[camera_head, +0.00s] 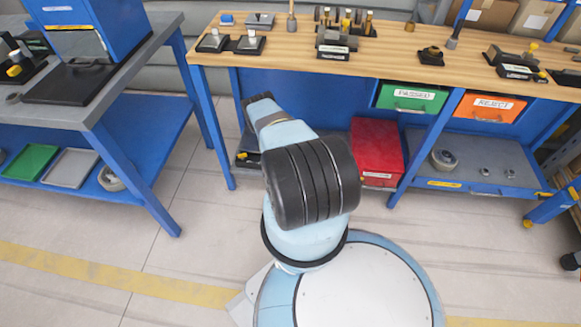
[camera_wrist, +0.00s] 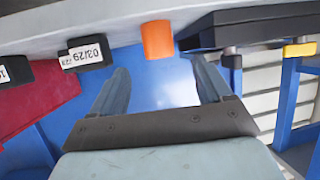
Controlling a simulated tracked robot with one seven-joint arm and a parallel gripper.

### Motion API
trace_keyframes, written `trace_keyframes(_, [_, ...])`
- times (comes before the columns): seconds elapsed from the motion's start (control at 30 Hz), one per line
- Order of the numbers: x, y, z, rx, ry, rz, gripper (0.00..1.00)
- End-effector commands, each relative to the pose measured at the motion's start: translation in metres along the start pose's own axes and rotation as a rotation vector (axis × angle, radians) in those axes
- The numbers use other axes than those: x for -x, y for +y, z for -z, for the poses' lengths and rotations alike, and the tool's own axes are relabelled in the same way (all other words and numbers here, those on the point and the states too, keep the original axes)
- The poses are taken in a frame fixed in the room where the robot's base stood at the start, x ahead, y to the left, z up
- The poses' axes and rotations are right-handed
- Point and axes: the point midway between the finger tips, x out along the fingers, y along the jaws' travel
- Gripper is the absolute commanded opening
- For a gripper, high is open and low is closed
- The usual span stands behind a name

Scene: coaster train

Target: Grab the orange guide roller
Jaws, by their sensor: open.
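The orange guide roller, a short orange cylinder (camera_wrist: 158,40), shows at the top middle of the wrist view, on the edge of a grey surface. My gripper (camera_wrist: 161,66) is open, its two grey fingers spread apart. The roller lies beyond the fingertips, roughly in line with the gap between them, and nothing is held. In the head view my arm hides the gripper, and I cannot make out the roller there.
A black labelled block (camera_wrist: 86,54) and a dark flat object (camera_wrist: 245,28) flank the roller. A red bin (camera_head: 377,150) stands under the wooden-topped bench (camera_head: 370,62), beside green (camera_head: 411,97) and orange (camera_head: 489,107) drawers. Another bench (camera_head: 140,60) stands left; floor between is clear.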

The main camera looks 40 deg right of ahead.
Motion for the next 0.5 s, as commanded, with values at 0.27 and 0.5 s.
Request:
trace_keyframes(0.27, [-0.034,0.000,0.001,0.001,0.001,0.000,0.78])
trace_keyframes(0.5, [-0.050,0.001,0.001,0.000,0.001,0.000,0.78])
